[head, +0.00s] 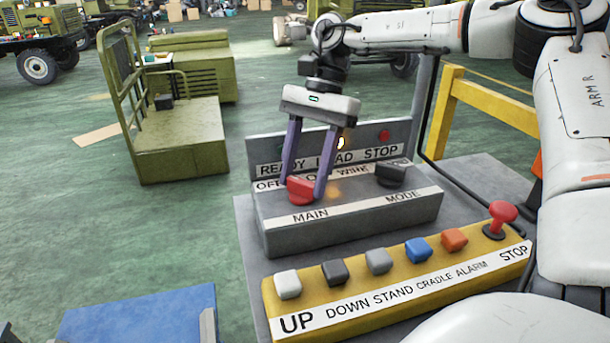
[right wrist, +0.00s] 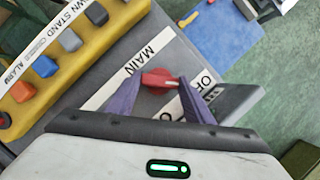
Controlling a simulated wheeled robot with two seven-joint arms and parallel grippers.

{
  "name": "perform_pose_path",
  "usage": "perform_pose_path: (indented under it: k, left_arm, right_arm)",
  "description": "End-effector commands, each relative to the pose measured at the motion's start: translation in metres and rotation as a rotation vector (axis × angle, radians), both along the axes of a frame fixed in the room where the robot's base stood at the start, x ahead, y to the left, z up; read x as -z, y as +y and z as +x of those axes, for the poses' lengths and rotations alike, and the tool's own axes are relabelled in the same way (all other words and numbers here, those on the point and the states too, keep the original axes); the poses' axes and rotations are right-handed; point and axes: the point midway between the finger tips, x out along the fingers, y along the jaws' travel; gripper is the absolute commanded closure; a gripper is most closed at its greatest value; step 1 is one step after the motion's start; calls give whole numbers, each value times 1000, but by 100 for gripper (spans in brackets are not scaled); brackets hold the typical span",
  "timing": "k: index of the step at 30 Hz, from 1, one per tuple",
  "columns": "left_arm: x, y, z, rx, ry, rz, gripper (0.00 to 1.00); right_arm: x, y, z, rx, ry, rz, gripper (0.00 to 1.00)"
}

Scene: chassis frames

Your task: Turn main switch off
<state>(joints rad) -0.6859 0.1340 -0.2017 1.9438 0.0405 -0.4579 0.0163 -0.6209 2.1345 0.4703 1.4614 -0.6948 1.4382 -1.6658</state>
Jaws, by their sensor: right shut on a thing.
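The main switch is a red rotary knob (head: 300,189) on the grey control box (head: 350,222), above the MAIN label. It also shows in the right wrist view (right wrist: 158,80), with a pale pointer line on its top. My right gripper (head: 309,190) reaches down from above with its two purple fingers on either side of the red knob, shut on it. In the right wrist view the fingertips (right wrist: 158,82) touch opposite sides of the knob. Part of the OFF label strip (head: 268,185) behind the knob is covered by the fingers. My left gripper is not in view.
A black MODE knob (head: 391,175) sits to the right on the same box. In front is a yellow button panel (head: 400,297) with several buttons and a red STOP mushroom button (head: 500,216). A yellow rail (head: 480,102) stands at the right. A blue surface (head: 140,315) lies lower left.

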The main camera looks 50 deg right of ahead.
Motion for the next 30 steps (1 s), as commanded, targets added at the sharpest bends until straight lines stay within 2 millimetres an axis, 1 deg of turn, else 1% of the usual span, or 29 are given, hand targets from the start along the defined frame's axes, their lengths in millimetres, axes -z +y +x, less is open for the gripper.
perform_pose_path:
  k: [3,9,23,24,26,27,30]
  left_arm:
    - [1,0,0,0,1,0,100]
    - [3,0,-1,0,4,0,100]
    - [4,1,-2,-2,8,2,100]
    - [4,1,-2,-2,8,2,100]
    - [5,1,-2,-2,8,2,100]
    - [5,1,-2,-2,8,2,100]
    - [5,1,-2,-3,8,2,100]
  right_arm:
    - [1,0,1,-51,1,-2,76]
    - [1,0,1,-98,-1,-2,76]
    - [0,0,1,-114,-2,-3,75]
    - [0,0,1,-114,-2,-3,51]
    - [0,0,1,-113,-1,-3,41]
    - [0,0,1,-113,-1,-3,35]
    - [0,0,1,-112,-2,-2,34]
